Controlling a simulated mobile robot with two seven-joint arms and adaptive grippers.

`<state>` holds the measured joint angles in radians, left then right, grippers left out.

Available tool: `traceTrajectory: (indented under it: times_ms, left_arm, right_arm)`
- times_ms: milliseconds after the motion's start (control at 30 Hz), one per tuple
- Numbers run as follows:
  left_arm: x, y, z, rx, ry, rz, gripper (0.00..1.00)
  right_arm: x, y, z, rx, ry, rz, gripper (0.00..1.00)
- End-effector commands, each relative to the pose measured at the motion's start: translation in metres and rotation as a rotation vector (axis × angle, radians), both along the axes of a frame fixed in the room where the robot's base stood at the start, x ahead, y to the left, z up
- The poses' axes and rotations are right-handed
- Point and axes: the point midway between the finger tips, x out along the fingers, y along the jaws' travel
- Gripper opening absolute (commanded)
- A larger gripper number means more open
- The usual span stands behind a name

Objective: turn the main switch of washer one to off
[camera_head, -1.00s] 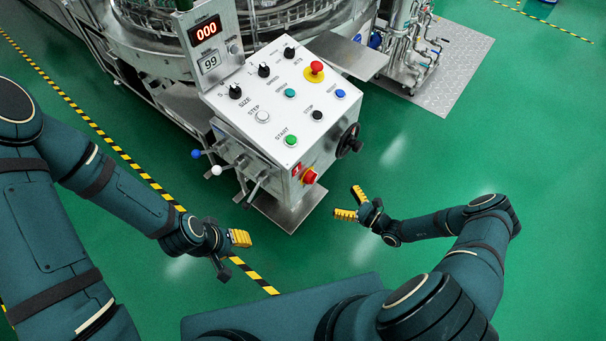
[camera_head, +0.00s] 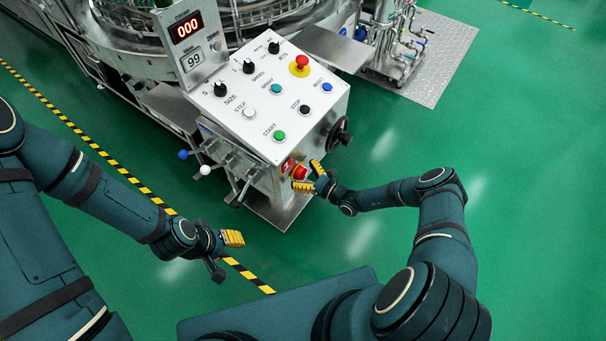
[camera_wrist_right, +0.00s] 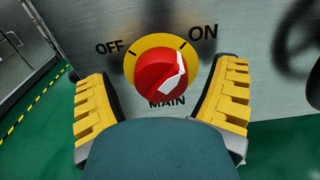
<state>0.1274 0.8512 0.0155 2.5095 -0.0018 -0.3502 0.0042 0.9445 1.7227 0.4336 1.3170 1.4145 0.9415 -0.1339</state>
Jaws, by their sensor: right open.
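The main switch is a red knob (camera_wrist_right: 160,72) on a yellow round plate, on the washer's front panel. The panel reads OFF at its upper left, ON at its upper right and MAIN below. The knob's white mark lies on its right side, toward ON. In the head view the red switch (camera_head: 299,172) is low on the control box. My right gripper (camera_head: 309,177) is open in front of it. In the wrist view its yellow fingers stand left and right of the knob, apart from it. My left gripper (camera_head: 226,252) is away from the box; its opening is unclear.
The control box top (camera_head: 262,100) carries several knobs and buttons. A black handwheel (camera_head: 340,132) sticks out on its right side, near my right gripper. Levers with ball ends (camera_head: 205,169) stick out at the left. The green floor in front is clear.

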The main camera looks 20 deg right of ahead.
Motion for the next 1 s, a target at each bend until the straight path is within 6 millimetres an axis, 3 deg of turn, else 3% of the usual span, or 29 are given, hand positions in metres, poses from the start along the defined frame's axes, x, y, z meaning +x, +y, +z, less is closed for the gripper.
traceTrajectory:
  times_ms: [267, 367, 467, 500, 1000]
  left_arm:
    - [0.0002, 0.0000, -0.0001, 0.000, -0.001, 0.000, 0.47]
    - [0.0002, 0.0000, -0.0001, 0.000, -0.001, 0.000, 0.47]
    - [0.0002, 0.0000, -0.0001, 0.000, -0.001, 0.000, 0.47]
    - [0.0002, 0.0000, -0.0001, 0.000, 0.000, 0.000, 0.47]
    - [-0.0006, -0.0001, 0.0048, 0.000, 0.002, -0.001, 0.47]
  right_arm:
    - [0.0012, 0.0011, 0.0002, 0.000, 0.000, 0.000, 0.85]
    - [0.0012, 0.0009, 0.0002, 0.000, 0.000, 0.000, 0.56]
    - [0.0011, 0.0009, 0.0002, 0.000, 0.000, 0.000, 0.21]
    - [0.0010, 0.0009, 0.0003, 0.000, 0.000, 0.000, 0.16]
    - [0.0009, 0.0013, 0.0009, -0.092, -0.073, -0.001, 0.15]
